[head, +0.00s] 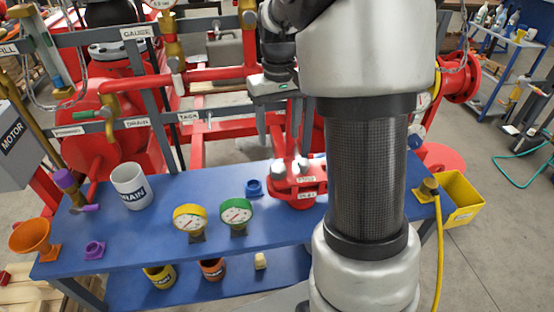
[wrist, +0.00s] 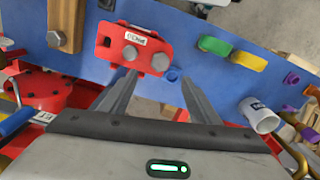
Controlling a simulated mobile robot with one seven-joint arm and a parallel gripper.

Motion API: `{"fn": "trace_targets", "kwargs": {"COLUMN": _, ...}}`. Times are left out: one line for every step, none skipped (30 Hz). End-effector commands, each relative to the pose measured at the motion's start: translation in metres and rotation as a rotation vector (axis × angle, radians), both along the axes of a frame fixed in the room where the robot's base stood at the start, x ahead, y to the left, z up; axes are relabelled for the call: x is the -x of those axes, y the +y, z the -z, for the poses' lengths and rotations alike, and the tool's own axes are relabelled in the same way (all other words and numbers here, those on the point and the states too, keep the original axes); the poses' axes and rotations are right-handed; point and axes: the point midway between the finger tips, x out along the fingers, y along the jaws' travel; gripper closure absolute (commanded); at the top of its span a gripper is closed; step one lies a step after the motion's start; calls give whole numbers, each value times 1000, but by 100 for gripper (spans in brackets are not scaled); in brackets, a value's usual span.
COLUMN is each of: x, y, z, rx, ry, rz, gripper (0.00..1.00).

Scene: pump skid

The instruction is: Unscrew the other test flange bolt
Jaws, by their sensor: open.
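The test flange (head: 297,191) is a red labelled block on the blue bench, partly hidden by my arm in the head view. The wrist view shows its red face (wrist: 118,47) with two silver bolt heads along one edge. One bolt head (wrist: 160,62) lies between my fingertips in the picture; the other bolt head (wrist: 130,52) is beside the tip of the left finger. My gripper (head: 277,143) points down, open and empty, near the flange; its two fingers also show in the wrist view (wrist: 158,76). I cannot tell whether a fingertip touches a bolt.
A blue ring part (head: 253,187) sits left of the flange. Red pipework (head: 215,74) runs behind the bench. A yellow bin (head: 462,198) is at the right.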

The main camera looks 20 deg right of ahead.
Motion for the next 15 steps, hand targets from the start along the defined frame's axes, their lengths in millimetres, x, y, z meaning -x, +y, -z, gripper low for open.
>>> {"fn": "trace_targets", "kwargs": {"x": 1, "y": 0, "z": 12, "rx": 0, "ry": 4, "rz": 0, "gripper": 44}}
{"fn": "trace_targets", "kwargs": {"x": 1, "y": 0, "z": 18, "rx": 0, "ry": 4, "rz": 0, "gripper": 44}}
{"fn": "trace_targets", "kwargs": {"x": 1, "y": 0, "z": 26, "rx": 0, "ry": 5, "rz": 0, "gripper": 44}}
{"fn": "trace_targets", "kwargs": {"x": 1, "y": 0, "z": 32, "rx": 0, "ry": 3, "rz": 0, "gripper": 44}}
{"fn": "trace_targets", "kwargs": {"x": 1, "y": 0, "z": 38, "rx": 0, "ry": 4, "rz": 0, "gripper": 44}}
{"fn": "trace_targets", "kwargs": {"x": 1, "y": 0, "z": 46, "rx": 0, "ry": 4, "rz": 0, "gripper": 44}}
{"fn": "trace_targets", "kwargs": {"x": 1, "y": 0, "z": 52, "rx": 0, "ry": 5, "rz": 0, "gripper": 44}}
{"fn": "trace_targets", "kwargs": {"x": 1, "y": 0, "z": 58, "rx": 0, "ry": 3, "rz": 0, "gripper": 44}}
{"fn": "trace_targets", "kwargs": {"x": 1, "y": 0, "z": 65, "rx": 0, "ry": 4, "rz": 1, "gripper": 44}}
{"fn": "trace_targets", "kwargs": {"x": 1, "y": 0, "z": 71, "rx": 0, "ry": 4, "rz": 1, "gripper": 44}}
{"fn": "trace_targets", "kwargs": {"x": 1, "y": 0, "z": 77, "rx": 0, "ry": 4, "rz": 1, "gripper": 44}}
{"fn": "trace_targets", "kwargs": {"x": 1, "y": 0, "z": 83, "rx": 0, "ry": 2, "rz": 1, "gripper": 44}}
{"fn": "trace_targets", "kwargs": {"x": 1, "y": 0, "z": 88, "rx": 0, "ry": 3, "rz": 1, "gripper": 44}}
{"fn": "trace_targets", "kwargs": {"x": 1, "y": 0, "z": 93, "rx": 0, "ry": 2, "rz": 1, "gripper": 44}}
{"fn": "trace_targets", "kwargs": {"x": 0, "y": 0, "z": 98, "rx": 0, "ry": 2, "rz": 0, "gripper": 44}}
